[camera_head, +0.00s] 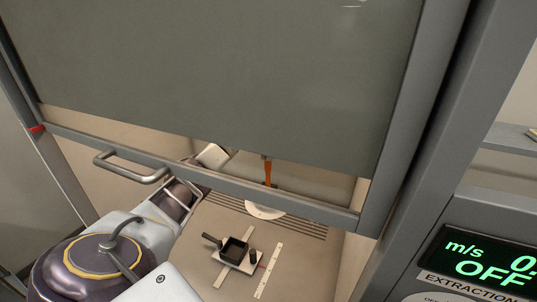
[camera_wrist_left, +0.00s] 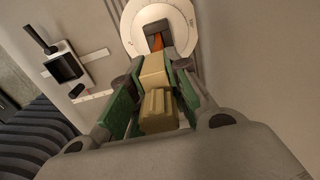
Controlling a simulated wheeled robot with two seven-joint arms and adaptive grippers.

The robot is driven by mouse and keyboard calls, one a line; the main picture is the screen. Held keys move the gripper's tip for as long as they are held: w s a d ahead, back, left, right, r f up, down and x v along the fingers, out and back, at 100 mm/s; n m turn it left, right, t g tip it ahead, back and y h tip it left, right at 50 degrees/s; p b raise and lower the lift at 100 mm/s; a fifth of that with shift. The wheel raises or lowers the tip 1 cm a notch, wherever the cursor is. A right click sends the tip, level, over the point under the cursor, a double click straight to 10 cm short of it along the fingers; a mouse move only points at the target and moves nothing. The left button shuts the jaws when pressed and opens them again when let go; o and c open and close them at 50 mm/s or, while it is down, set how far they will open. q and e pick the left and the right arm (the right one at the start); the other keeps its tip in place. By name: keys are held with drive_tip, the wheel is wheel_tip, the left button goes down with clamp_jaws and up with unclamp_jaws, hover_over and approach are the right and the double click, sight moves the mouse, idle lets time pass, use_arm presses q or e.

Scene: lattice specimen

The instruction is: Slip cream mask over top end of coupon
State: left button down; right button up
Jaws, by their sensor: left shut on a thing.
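The orange coupon (camera_head: 268,173) stands upright above a pale round base (camera_head: 265,211) in the head view; the dark panel hides what is above it. In the left wrist view the coupon (camera_wrist_left: 158,42) shows as a short orange piece beyond the mask, in front of a dark block on the white disc (camera_wrist_left: 131,22). My left gripper (camera_wrist_left: 154,78) is shut on the cream mask (camera_wrist_left: 157,108), a blocky piece between its green finger pads. The mask's far end looks close to the coupon; I cannot tell whether they touch. My right gripper is not in view.
A grey-green sash panel (camera_head: 215,75) and its frame bar with a handle (camera_head: 130,175) cross in front of my left arm. A black open box (camera_head: 234,251) on a pale cross-shaped stand and a pale strip (camera_head: 269,270) lie on the floor. A display (camera_head: 490,262) reads OFF.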

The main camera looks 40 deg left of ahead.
use_arm(q)
drive_tip(key=shift+f+b, duration=0.4)
drive_tip(key=shift+f, duration=0.95)
drive_tip(key=shift+f, duration=1.4)
idle(0.8)
drive_tip(key=c, duration=0.8)
unclamp_jaws()
drive_tip(key=shift+r, duration=0.2)
drive_tip(key=shift+r+p, duration=0.5)
drive_tip(key=shift+r, duration=1.85)
